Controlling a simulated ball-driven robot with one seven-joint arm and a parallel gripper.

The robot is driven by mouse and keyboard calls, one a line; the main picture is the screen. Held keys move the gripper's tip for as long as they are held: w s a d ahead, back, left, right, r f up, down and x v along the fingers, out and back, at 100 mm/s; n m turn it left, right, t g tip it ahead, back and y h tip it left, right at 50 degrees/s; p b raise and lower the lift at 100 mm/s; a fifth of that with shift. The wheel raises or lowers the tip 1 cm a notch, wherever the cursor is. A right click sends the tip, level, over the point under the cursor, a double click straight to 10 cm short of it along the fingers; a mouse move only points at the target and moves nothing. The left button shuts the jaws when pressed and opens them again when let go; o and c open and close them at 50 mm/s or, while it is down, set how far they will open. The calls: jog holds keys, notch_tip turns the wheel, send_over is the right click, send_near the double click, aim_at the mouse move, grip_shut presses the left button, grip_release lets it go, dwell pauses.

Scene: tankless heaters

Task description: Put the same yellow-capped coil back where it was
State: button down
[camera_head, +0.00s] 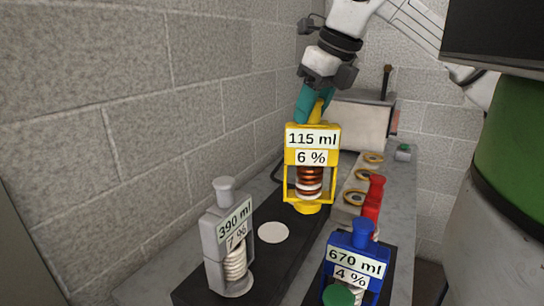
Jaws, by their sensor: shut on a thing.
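The yellow-capped coil (297,158) hangs upright in my gripper (315,102), in the upper middle of the head view. Its yellow frame carries labels reading 115 ml and 6 %, and a copper-coloured coil shows inside. The teal fingers of my gripper are shut on its yellow top; the exact grip is partly hidden. The coil appears over the far part of a black base plate (190,292). A pale round spot (273,232) lies bare on that plate, nearer than the coil. I cannot tell how high the coil's foot is above the plate.
A grey coil unit (215,251), 390 ml, stands left of the bare spot. A blue coil unit (354,262), 670 ml, stands right, with a green cap (338,295) before it and a red one (373,203) behind. A grey box (361,122) and brick walls close the back.

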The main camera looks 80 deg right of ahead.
aim_at(290, 123)
jog(key=w, duration=0.1)
jog(key=w+f, duration=0.1)
jog(key=w, duration=0.1)
jog(key=shift+w+d+f, duration=0.25)
jog(key=shift+w+d, duration=0.1)
jog(key=w+x, duration=0.1)
jog(key=x, duration=0.9)
jog(key=shift+a+r, duration=0.2)
jog(key=shift+a, duration=0.15)
jog(key=shift+f+b, duration=0.15)
jog(key=shift+b, duration=0.15)
jog(key=c, duration=0.7)
grip_release()
jog(key=p+v, duration=0.1)
jog(key=v, duration=1.1)
